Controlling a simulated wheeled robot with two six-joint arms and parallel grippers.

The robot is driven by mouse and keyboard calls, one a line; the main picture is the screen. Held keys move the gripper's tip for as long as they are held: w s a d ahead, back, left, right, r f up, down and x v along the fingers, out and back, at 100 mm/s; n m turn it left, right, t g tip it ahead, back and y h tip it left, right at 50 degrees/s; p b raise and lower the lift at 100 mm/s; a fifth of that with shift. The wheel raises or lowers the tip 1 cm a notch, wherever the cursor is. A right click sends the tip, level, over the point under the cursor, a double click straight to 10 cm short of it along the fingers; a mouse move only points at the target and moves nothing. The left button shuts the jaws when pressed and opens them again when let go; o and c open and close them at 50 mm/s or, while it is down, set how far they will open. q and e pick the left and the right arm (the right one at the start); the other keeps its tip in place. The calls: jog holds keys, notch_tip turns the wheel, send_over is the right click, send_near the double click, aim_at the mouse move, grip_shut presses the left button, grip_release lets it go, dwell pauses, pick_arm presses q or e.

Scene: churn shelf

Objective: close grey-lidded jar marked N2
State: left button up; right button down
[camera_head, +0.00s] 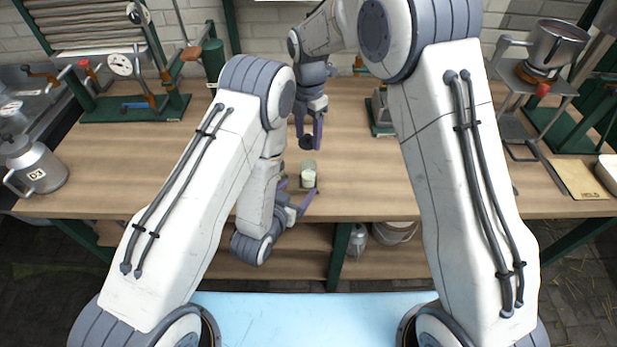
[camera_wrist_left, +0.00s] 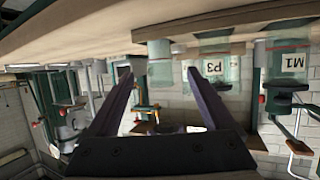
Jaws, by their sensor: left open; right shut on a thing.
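An open-looking glass jar (camera_head: 308,174) with pale contents stands upright on the wooden table near its front edge. My left gripper (camera_head: 297,191) is open at table height, its fingers pointing at the jar. In the left wrist view, which is upside down, a jar (camera_wrist_left: 160,65) shows between the fingertips; no mark is readable on it. My right gripper (camera_head: 310,140) points down behind and above the jar, shut on a small dark round thing (camera_head: 306,142), which looks like a lid. I cannot read N2 anywhere.
In the left wrist view, jars marked P3 (camera_wrist_left: 215,70) and M1 (camera_wrist_left: 288,65) stand to the right. A metal can (camera_head: 38,168) stands at the table's left, a green-based press (camera_head: 135,105) behind it. A stand with a pot (camera_head: 550,50) is at right.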

aim_at(312, 171)
pick_arm(q)
jog(key=x, duration=1.2)
grip_shut()
